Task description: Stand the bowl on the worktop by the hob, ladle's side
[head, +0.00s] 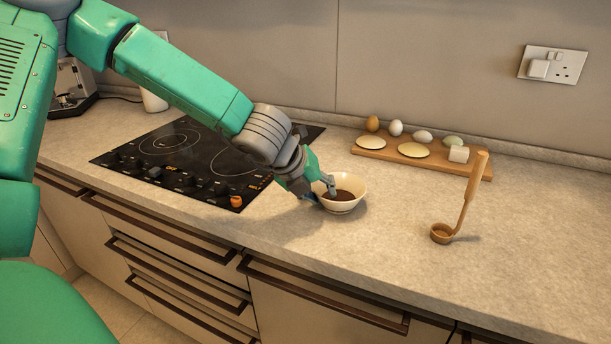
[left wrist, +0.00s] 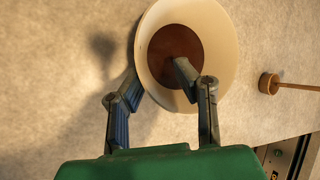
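The bowl (head: 350,206) is cream-white with dark brown contents, upright at the right of the hob (head: 180,158), on the ladle's side. My left gripper (head: 325,188) straddles its near-left rim. In the left wrist view the bowl (left wrist: 222,45) shows one finger outside its wall and the other inside over the contents, with a gap between fingertips (left wrist: 158,75); the gripper looks open. I cannot tell whether the bowl's base touches the worktop (head: 400,205). The wooden ladle (head: 465,205) stands to the right, handle up. My right gripper is not in view.
A wooden board (head: 380,153) with eggs, pale discs and a white block lies along the back, behind the bowl. A wall socket (head: 552,65) is above it. The worktop is clear between bowl and ladle. The front edge, with drawers below, is near.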

